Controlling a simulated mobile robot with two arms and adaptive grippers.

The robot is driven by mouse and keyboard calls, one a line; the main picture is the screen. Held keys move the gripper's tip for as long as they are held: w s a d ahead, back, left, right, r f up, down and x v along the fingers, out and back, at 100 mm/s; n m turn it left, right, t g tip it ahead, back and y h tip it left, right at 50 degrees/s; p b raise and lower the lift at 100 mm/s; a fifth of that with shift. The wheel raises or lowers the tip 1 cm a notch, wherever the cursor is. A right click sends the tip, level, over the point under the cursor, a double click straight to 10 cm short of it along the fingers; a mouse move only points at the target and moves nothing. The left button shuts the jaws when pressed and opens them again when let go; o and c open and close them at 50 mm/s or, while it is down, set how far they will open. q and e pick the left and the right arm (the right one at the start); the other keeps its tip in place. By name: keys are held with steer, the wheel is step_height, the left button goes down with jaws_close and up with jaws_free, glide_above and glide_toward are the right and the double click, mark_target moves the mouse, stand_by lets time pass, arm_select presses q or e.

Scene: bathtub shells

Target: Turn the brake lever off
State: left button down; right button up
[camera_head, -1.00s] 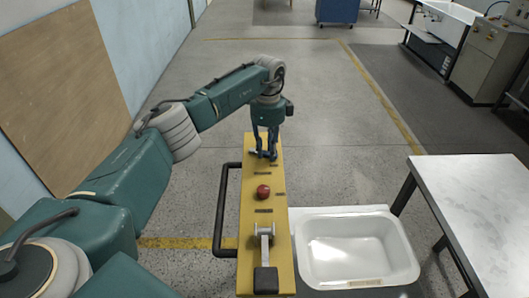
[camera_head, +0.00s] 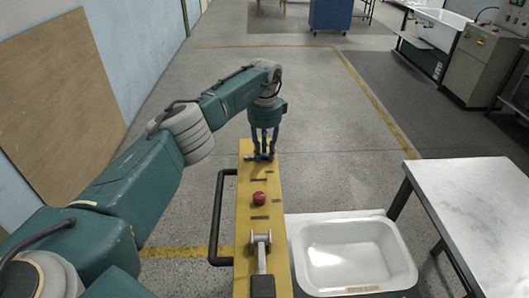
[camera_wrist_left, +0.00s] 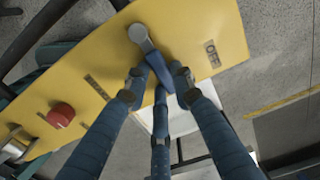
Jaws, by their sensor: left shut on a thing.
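The brake lever (camera_wrist_left: 140,35) has a round grey pivot on the yellow panel (camera_head: 248,228), with a dark blue handle. My left gripper (camera_head: 262,156) is at the far end of the panel. In the left wrist view, its blue fingers (camera_wrist_left: 159,92) are closed around the handle, which points down and right from the pivot. The "OFF" label (camera_wrist_left: 211,54) is on the panel to the right of the lever. In the head view the fingers largely hide the lever. My right gripper is not in view.
A red button (camera_head: 259,198) and a second lever (camera_head: 262,264) with a black grip are nearer on the panel. A black rail (camera_head: 218,215) runs along its left side. A white tub (camera_head: 357,254) and a white-topped table (camera_head: 470,205) stand to the right.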

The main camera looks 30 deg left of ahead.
mark_target(264, 155)
arm_select(q)
steer(key=shift+w+r, duration=0.1)
steer(key=shift+r, duration=0.05)
steer(key=c, duration=1.4)
jaws_free()
steer(key=shift+c, duration=0.2)
step_height(264, 155, up, 12)
